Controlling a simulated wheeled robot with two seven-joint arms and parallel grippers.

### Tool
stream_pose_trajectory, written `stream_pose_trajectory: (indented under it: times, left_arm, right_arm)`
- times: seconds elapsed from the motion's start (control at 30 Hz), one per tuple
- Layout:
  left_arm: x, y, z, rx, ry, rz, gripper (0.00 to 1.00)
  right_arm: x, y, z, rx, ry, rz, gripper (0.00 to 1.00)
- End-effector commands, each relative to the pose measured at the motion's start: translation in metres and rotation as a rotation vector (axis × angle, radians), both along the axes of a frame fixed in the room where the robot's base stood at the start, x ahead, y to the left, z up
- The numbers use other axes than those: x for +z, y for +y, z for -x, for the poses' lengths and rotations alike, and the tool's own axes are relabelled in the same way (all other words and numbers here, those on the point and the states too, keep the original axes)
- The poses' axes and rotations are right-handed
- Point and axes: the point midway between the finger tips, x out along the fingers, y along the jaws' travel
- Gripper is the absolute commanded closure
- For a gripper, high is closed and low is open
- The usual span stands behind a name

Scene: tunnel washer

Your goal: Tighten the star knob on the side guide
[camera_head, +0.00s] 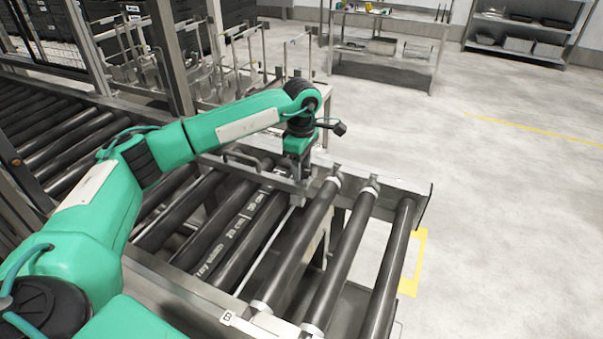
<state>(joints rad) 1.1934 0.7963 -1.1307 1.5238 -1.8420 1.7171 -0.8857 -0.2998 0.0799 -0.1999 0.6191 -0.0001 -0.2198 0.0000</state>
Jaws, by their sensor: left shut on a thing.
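My left arm reaches in from the left across the roller conveyor. My left gripper (299,163) points down at the far rail, at the end of the side guide (262,176), a grey metal bar along the rollers' far ends. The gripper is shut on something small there. It is at the place of the star knob, which is hidden by the gripper, so its shape and turn cannot be seen. My right gripper is not in view.
Dark rollers (335,265) fill the conveyor frame (408,186), with gaps between some of them. Metal racks (225,75) stand behind, and a steel table (385,50) farther back. The floor at right is clear.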

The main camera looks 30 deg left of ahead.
Motion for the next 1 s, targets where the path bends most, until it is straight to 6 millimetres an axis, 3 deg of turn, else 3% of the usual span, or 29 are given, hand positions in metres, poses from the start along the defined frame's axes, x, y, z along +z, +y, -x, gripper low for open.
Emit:
stream_pose_trajectory:
  times: [0.2,0.4,0.97,1.0]
  left_arm:
    - [-0.001,0.000,-0.001,-0.125,-0.003,0.001,0.80]
    - [0.000,0.000,-0.001,-0.192,-0.003,0.001,0.80]
    - [0.001,0.000,-0.001,-0.220,-0.002,0.001,0.80]
    - [0.001,0.000,-0.001,-0.220,-0.002,0.001,0.52]
  right_arm:
    - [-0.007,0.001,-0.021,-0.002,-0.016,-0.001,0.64]
    - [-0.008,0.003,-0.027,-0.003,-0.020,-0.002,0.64]
    - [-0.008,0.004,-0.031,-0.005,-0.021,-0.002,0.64]
    - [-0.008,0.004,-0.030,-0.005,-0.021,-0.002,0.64]
